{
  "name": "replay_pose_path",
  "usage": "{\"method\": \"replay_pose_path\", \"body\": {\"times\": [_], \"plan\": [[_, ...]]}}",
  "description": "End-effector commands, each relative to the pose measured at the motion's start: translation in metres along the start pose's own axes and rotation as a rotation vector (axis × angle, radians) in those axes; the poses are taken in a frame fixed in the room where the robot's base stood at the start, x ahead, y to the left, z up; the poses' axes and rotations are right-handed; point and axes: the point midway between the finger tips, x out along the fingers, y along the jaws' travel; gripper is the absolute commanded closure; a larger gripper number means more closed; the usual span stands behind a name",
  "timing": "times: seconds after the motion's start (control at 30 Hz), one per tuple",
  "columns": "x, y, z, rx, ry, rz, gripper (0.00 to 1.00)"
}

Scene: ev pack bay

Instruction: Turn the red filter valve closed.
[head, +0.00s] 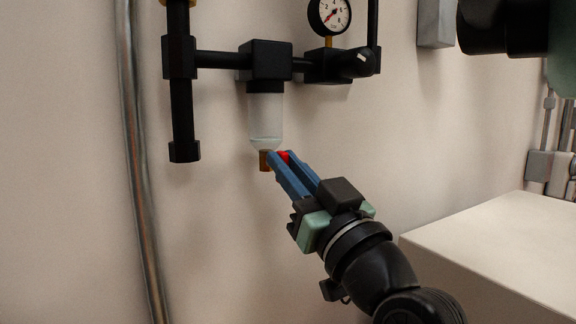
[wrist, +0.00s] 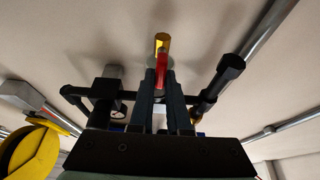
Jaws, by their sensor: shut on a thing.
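The red filter valve (head: 284,156) is a small red handle at the brass drain fitting (head: 264,161) under the clear filter bowl (head: 265,118). My gripper (head: 280,156) reaches up from the lower right, with its blue fingers shut on the red handle. In the wrist view the red handle (wrist: 162,72) stands between my fingertips (wrist: 162,78), its end next to the yellow brass fitting (wrist: 162,43). The fingers hide part of the handle in both views.
Black pipework (head: 220,61) runs along the wall above the filter, with a gauge (head: 329,14) at the upper right. A black pipe (head: 182,117) hangs left of the bowl. A metal conduit (head: 134,160) runs down the wall. A pale box (head: 495,245) stands at the lower right.

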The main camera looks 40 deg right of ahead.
Motion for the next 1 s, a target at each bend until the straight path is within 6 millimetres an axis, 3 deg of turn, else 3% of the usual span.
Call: {"method": "replay_pose_path", "body": {"times": [0.47,1.0], "plan": [[0.0003,0.0002,-0.0018,0.050,0.002,0.021,1.00],[0.0019,0.0007,-0.0045,0.452,0.001,0.185,1.00]]}}
